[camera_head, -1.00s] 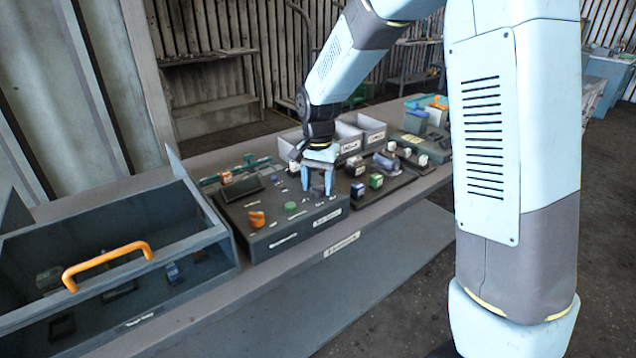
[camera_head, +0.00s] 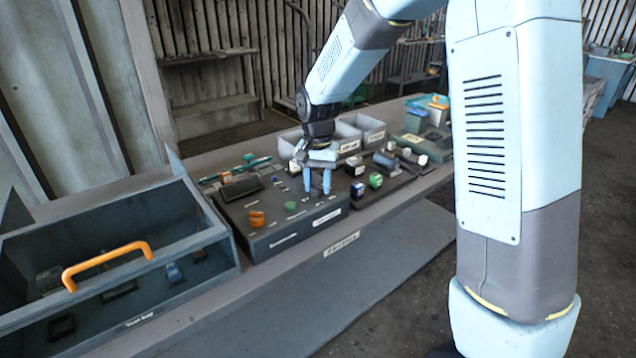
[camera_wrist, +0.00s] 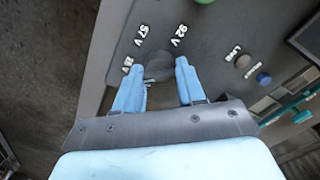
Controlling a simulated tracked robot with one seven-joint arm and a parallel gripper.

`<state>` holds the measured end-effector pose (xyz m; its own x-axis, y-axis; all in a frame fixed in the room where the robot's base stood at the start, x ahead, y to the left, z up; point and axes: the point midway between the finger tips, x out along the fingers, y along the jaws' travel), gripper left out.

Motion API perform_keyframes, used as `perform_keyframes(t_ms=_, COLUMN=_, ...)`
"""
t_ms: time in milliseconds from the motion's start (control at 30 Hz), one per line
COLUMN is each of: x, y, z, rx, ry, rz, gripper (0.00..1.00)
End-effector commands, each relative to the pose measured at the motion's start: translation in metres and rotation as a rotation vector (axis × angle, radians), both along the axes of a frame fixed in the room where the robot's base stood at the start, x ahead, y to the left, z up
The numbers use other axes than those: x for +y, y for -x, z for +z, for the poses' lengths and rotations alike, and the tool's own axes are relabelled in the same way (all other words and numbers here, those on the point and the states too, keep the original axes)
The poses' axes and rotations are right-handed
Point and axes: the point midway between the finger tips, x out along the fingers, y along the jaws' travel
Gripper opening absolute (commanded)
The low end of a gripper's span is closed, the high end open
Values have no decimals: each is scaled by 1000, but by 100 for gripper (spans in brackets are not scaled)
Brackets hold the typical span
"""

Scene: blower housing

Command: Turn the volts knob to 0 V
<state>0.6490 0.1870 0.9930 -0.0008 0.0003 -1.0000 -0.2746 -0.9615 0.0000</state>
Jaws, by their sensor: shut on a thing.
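The volts knob (camera_wrist: 158,67) is a dark grey round knob on the panel in the wrist view, with white volt marks around it. "57 V" and "92 V" can be read; a third mark beside the left finger is partly hidden. My gripper (camera_wrist: 158,84) has its two blue fingers on either side of the knob and is shut on it. In the head view my gripper (camera_head: 317,187) points down at the right part of the dark control box (camera_head: 268,222). The knob is hidden there by the fingers. I cannot tell which mark the knob points at.
Grey trays (camera_head: 347,140) and small coloured parts (camera_head: 376,181) lie right and behind.

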Motion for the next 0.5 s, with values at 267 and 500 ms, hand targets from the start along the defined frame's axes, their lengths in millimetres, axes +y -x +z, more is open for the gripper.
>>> perform_keyframes(t_ms=267, x=-1, y=-1, z=0, rx=-1, ry=1, rz=248, gripper=9)
perform_keyframes(t_ms=500, x=-2, y=-1, z=0, rx=-1, ry=1, rz=472, gripper=9)
